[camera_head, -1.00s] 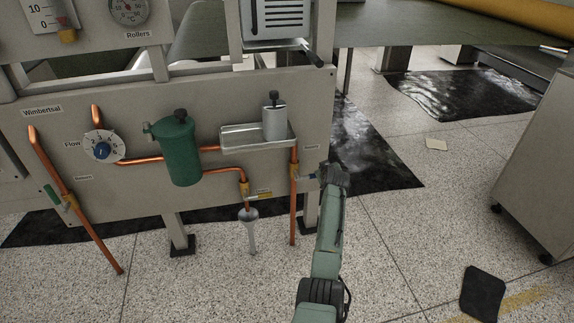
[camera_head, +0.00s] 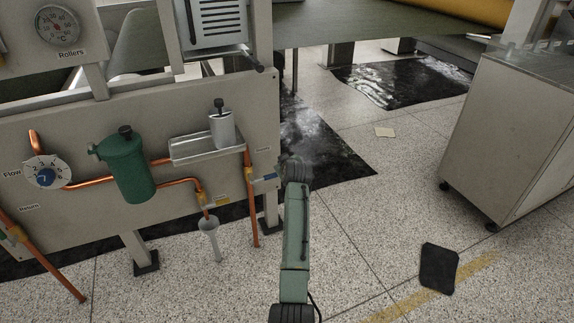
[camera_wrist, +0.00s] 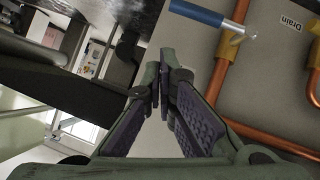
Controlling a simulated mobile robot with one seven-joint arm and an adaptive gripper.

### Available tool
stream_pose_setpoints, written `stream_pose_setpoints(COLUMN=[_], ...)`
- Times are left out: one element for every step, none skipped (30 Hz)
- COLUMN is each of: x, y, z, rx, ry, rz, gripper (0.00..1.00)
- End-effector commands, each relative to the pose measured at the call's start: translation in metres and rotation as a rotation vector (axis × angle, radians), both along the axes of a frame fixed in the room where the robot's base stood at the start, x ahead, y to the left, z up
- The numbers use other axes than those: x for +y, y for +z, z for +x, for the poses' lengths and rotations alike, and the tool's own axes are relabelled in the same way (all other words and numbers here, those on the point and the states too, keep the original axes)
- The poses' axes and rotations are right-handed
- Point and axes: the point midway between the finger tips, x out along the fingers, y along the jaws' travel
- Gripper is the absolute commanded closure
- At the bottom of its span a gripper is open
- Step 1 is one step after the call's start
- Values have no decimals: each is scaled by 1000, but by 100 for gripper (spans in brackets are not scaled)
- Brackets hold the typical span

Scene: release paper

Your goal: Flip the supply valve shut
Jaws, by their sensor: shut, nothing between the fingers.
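A valve with a blue lever (camera_head: 264,177) sits on the right-hand vertical copper pipe (camera_head: 252,215). The lever sticks out sideways to the right, across the pipe. The small label above it is too small to read. In the wrist view the blue lever (camera_wrist: 197,12) and its metal stem lie at the top, beyond and right of my fingertips. My gripper (camera_wrist: 164,62) is shut and empty, apart from the lever. In the head view my gripper (camera_head: 293,165) is just right of the lever's end; its fingers are not clearly seen.
A "Drain" label (camera_wrist: 291,23) shows near bent copper pipe. A grey cabinet (camera_head: 510,130) stands right; the floor between is mostly open.

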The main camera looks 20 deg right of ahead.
Motion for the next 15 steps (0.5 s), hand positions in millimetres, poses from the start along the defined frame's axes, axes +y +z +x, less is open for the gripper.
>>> stream_pose_setpoints(x=[-1, -1, -1, -1, -1, -1, -1, -1, -1, -1, -1, -1, -1, -1, -1], y=[3, 5, 7, 9, 10, 12, 12, 13, 13, 13, 13, 13, 13, 13, 13], z=[-6, -9, -12, -15, -16, -18, -19, -20, -21, -21, -21, -21, -21, -21, -21], rx=[-1, 0, -1, 0, 0, 0, -1, 0, 0, 1, 1, 1, 1, 1, 1], ry=[-1, -1, -1, -1, -1, -1, 0, -1, 0, 0, 0, 0, 0, 0, 0], rz=[0, 0, 0, 0, 0, -1, -1, -1, 0, 0, 0, 0, 0, 0, 0], gripper=[100, 100, 100, 100, 100, 100, 100, 100, 100, 100, 100, 100, 100, 100, 100])
